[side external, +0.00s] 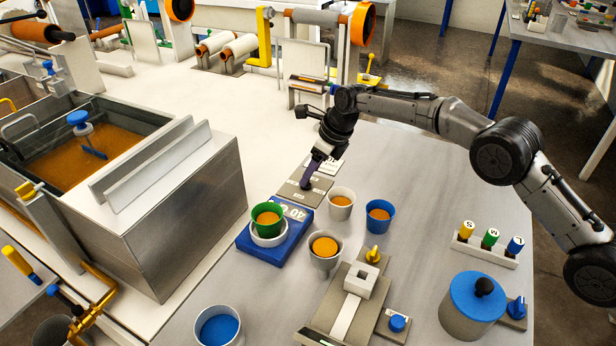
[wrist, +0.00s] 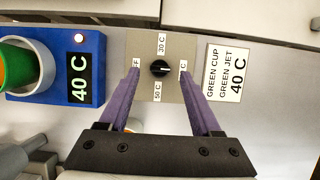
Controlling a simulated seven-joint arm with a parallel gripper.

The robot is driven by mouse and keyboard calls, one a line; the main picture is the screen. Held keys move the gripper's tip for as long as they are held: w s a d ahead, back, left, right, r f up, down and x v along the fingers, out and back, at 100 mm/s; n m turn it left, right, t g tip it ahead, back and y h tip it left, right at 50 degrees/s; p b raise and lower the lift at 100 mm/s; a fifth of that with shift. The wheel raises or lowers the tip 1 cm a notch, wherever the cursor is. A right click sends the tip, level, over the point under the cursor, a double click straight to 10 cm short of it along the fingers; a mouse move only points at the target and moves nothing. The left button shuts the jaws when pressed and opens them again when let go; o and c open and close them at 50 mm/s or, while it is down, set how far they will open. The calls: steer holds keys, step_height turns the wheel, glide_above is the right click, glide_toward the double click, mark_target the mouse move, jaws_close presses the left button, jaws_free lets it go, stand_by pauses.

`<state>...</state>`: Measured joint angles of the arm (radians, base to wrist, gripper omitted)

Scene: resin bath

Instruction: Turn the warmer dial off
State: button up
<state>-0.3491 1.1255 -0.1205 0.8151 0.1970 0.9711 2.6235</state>
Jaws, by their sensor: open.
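The warmer dial is a black knob (wrist: 160,69) on a beige-grey plate (wrist: 145,42). Its white pointer mark appears to face right, toward a label ending in "C" partly covered by a finger. Other labels read 30 C, 50 C and a partly covered one ending in "F" on the left. My gripper (wrist: 160,74) is open, its purple fingers on either side of the knob with gaps. In the side view my gripper (side external: 307,182) hangs over the plate and hides the knob. The blue warmer (wrist: 30,97) shows 40 C and a lit lamp; it holds a green cup (side external: 267,216).
A card (wrist: 224,75) reads GREEN CUP, GREEN JET, 40 C. A white cup (side external: 341,204), a blue cup (side external: 380,217) and a grey cup (side external: 325,251) stand near the plate. A large metal bath (side external: 190,220) stands left of the warmer.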

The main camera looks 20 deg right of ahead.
steer(key=shift+x, duration=1.45)
jaws_close()
